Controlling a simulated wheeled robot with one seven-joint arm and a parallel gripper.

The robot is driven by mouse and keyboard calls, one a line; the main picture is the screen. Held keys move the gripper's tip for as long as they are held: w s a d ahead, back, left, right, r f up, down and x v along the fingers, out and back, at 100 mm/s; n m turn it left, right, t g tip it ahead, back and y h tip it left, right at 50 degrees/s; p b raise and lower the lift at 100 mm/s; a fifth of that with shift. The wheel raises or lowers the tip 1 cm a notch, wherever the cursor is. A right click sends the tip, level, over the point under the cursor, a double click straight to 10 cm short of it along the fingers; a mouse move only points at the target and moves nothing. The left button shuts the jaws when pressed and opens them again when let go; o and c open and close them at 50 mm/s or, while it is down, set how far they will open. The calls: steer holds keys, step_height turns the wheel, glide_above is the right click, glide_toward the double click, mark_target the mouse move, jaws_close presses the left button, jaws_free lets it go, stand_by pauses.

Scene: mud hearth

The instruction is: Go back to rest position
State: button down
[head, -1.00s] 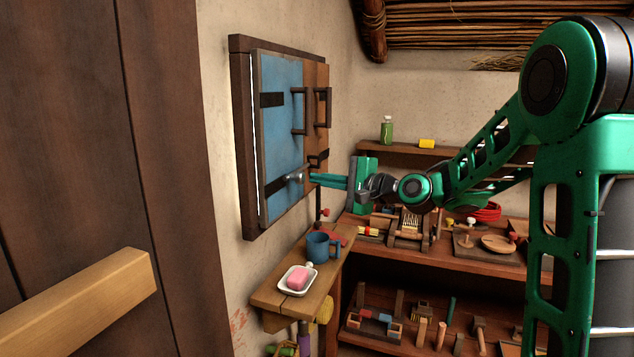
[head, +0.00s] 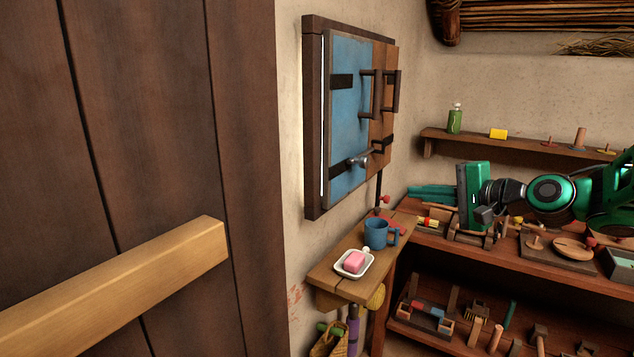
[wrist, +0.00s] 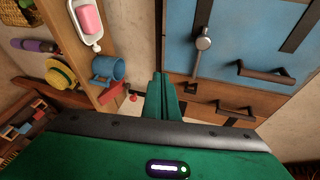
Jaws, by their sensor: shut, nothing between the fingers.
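My gripper (head: 432,191) is green, shut and empty. In the head view it hangs in the air above the left end of the workbench, to the right of the wall cabinet. In the wrist view its closed fingers (wrist: 160,98) point toward the cabinet wall and touch nothing that I can see. The cabinet's blue door (head: 350,110) and its brown-orange door (head: 383,100) both have dark handles. The blue door stands slightly off the frame at its left edge. A grey latch knob (head: 361,160) is on its lower part.
A small wall shelf (head: 325,280) below the cabinet holds a blue mug (head: 378,233) and a white dish (head: 343,270) with pink soap (head: 355,261). The workbench (head: 500,250) is crowded with wooden items. A large wooden door (head: 120,120) with a pale bar (head: 120,285) fills the left.

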steer(key=s+d+f+n+g+h, duration=0.2)
steer(key=s+d+f+g+h, duration=0.15)
steer(key=s+f, duration=0.3)
steer(key=s+d+f+n+g+h, duration=0.2)
steer(key=s+d+f, duration=0.2)
steer(key=s+f, duration=0.25)
steer(key=s+d+f+g+h, duration=0.1)
steer(key=s+d+g, duration=0.2)
steer(key=s, duration=0.8)
steer(key=s+d+f+n+g+h, duration=0.1)
steer(key=s+g, duration=0.3)
steer(key=s, duration=0.8)
steer(key=shift+d+f+h, duration=0.45)
steer(key=shift+d+f, duration=0.25)
steer(key=shift+d, duration=0.2)
steer(key=shift+w+f, duration=0.25)
steer(key=shift+w, duration=0.35)
